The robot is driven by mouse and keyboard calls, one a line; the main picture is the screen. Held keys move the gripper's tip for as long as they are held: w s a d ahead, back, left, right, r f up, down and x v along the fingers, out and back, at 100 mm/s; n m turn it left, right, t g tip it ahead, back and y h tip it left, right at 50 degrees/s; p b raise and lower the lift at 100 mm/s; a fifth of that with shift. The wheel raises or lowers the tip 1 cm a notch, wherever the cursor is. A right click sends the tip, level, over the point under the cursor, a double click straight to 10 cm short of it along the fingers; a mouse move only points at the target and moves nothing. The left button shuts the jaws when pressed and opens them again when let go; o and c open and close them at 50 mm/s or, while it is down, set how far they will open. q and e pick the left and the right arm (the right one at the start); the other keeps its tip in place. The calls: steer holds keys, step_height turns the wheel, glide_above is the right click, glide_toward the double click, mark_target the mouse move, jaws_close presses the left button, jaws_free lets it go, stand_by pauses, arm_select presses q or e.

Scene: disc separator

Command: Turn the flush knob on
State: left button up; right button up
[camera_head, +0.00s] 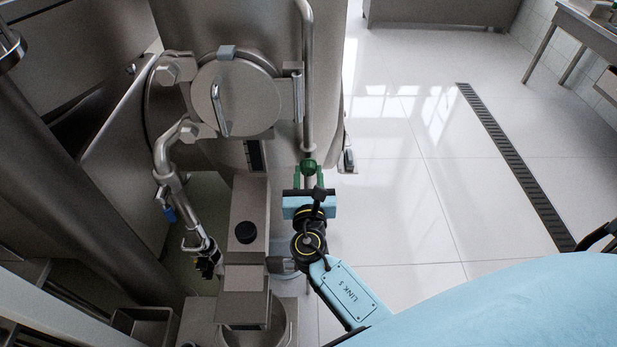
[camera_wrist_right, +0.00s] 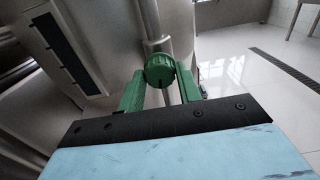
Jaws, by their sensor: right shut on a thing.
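The flush knob (camera_head: 309,165) is a small green knob on a vertical steel pipe, right of the separator's body. It also shows in the right wrist view (camera_wrist_right: 160,70), round with a ridged rim. My right gripper (camera_head: 309,172) has green fingers, one on each side of the knob, and is shut on it. In the right wrist view the right gripper (camera_wrist_right: 161,84) reaches up to the knob from below. Part of the knob's sides is hidden by the fingers. My left gripper is not in view.
The steel separator (camera_head: 235,95) with its round handled cover stands left of the knob. A steel box with a black button (camera_head: 245,232) stands close left of my right arm. Tiled floor (camera_head: 420,200) is clear at right.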

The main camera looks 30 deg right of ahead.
steer(key=m+b, duration=0.2)
steer(key=m, duration=0.1)
steer(key=shift+f+m, duration=0.15)
steer(key=shift+m, duration=0.15)
steer(key=m+b, duration=0.2)
steer(key=m, duration=0.1)
steer(key=shift+m+b, duration=0.3)
steer(key=m+b, duration=0.2)
steer(key=m, duration=0.1)
steer(key=shift+m+b, duration=0.3)
steer(key=shift+m, duration=0.1)
steer(key=m+b, duration=0.2)
steer(key=m, duration=0.2)
steer(key=shift+b, duration=0.35)
steer(key=shift+m, duration=0.4)
steer(key=shift+b, duration=0.3)
